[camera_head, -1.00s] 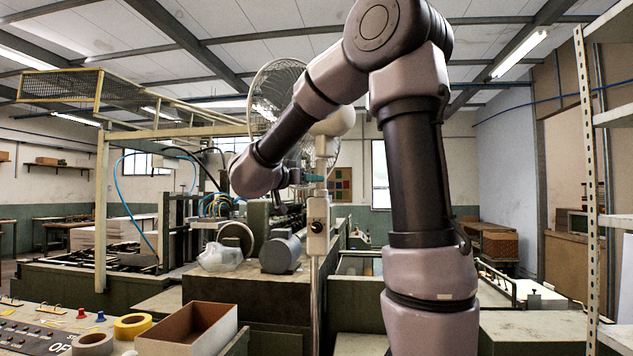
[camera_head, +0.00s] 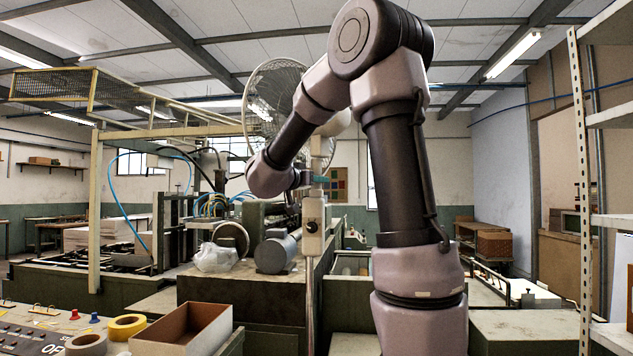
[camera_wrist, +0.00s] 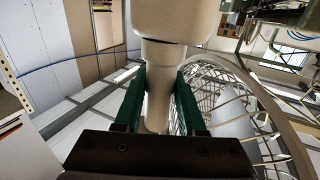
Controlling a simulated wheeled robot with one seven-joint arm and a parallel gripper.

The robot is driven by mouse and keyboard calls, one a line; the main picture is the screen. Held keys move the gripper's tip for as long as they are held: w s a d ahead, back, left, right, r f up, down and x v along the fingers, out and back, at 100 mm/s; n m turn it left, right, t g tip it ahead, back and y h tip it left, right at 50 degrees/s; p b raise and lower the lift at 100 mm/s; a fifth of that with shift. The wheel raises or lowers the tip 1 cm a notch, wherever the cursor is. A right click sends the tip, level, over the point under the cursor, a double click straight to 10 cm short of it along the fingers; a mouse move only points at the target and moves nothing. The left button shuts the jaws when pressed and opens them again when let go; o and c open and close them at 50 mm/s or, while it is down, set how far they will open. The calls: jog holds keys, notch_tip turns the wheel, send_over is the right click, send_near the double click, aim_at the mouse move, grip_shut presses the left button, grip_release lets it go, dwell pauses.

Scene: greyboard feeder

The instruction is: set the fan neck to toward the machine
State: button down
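The fan is a large wire cage (camera_head: 272,90) on a pole, facing left in the head view, with a cream motor housing (camera_head: 337,122) partly hidden behind my arm. In the wrist view, the cage (camera_wrist: 215,95) is on the right. The cream neck (camera_wrist: 158,100) comes down from a wider cream body between the two green fingers of my gripper (camera_wrist: 160,80). One finger is on each side of the neck. Little gap shows near the tips, but I cannot tell whether they press on it. In the head view, my gripper (camera_head: 316,179) is at the pole, mostly hidden.
An open carton (camera_head: 190,330) and tape rolls are at front left. A metal shelf (camera_head: 585,180) is at right.

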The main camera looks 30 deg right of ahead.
jog(key=shift+m+g+h, duration=0.5)
jog(key=shift+m+g, duration=0.1)
jog(key=shift+g, duration=0.2)
jog(key=c, duration=0.8)
grip_release()
jog(key=shift+o, duration=0.2)
jog(key=shift+a, duration=0.1)
jog(key=v, duration=1)
jog(key=shift+s+a, duration=0.2)
jog(key=shift+a, duration=0.1)
